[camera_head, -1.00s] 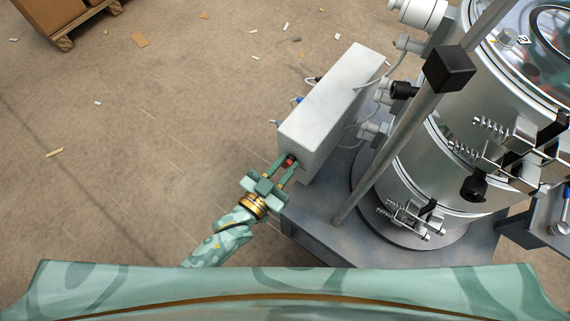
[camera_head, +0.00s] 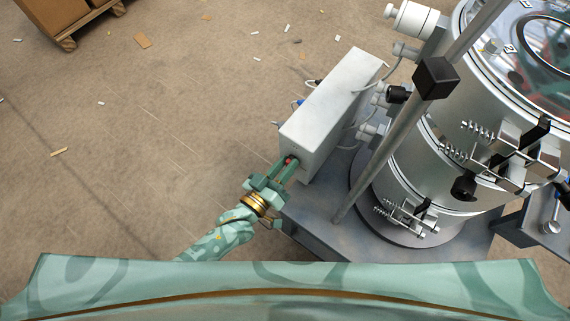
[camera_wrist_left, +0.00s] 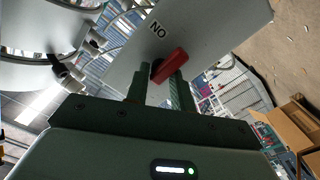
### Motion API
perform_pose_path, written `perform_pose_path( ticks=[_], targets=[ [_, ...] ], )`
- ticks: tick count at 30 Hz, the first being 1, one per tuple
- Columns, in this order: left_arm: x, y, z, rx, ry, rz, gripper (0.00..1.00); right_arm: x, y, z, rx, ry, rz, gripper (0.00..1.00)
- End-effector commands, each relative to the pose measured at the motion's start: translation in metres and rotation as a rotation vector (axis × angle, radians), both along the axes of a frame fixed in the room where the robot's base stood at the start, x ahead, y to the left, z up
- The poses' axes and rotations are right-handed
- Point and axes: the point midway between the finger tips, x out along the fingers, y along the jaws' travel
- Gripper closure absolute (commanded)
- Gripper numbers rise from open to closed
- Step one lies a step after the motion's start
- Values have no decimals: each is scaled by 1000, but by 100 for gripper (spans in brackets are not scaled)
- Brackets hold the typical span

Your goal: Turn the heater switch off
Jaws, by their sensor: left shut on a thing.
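The heater switch is a red knob (camera_head: 289,160) on the near end face of a white box (camera_head: 335,98). In the left wrist view the red knob (camera_wrist_left: 171,65) stands out from the grey panel (camera_wrist_left: 205,32) at a slant, beside a label that reads "ON" upside down. My left gripper (camera_head: 284,170) reaches the box's end face. Its two green fingers (camera_wrist_left: 160,88) are shut on the red knob, one on each side, and hide part of its base. My right gripper is in no view.
The box stands on a grey metal base (camera_head: 337,240) next to a large steel vessel (camera_head: 400,170). A grey post (camera_head: 392,135) rises between them, and cables run from the box to the vessel. Open floor (camera_head: 130,170) lies to the left, with a pallet of cartons (camera_head: 70,20) far off.

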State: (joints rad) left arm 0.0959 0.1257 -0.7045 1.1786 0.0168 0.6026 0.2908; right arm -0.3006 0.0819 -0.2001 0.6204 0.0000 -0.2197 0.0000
Motion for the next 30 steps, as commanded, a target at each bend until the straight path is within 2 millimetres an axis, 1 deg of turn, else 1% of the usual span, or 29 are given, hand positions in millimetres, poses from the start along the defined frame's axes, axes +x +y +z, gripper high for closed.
perform_pose_path(
  ticks=[1, 12, 13, 14, 15, 24, 27, 30],
  targets=[
    [-3, 1, -5, 3, 14, -1, 99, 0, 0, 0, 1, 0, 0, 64],
    [-4, 0, -6, 3, 18, -3, 99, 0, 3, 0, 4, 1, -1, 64],
    [-4, 0, -7, 3, 18, -3, 70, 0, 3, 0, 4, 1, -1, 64],
    [-4, 0, -7, 4, 18, -3, 62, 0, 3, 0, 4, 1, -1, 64],
    [-4, 0, -6, 4, 17, -2, 59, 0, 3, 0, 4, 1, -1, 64],
    [-4, 1, -3, -1, 9, -2, 59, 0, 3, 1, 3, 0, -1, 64],
    [-12, 8, -1, 0, 9, -2, 59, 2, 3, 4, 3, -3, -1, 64],
    [-29, 20, 0, 1, 9, -2, 59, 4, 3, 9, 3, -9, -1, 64]
  ],
)
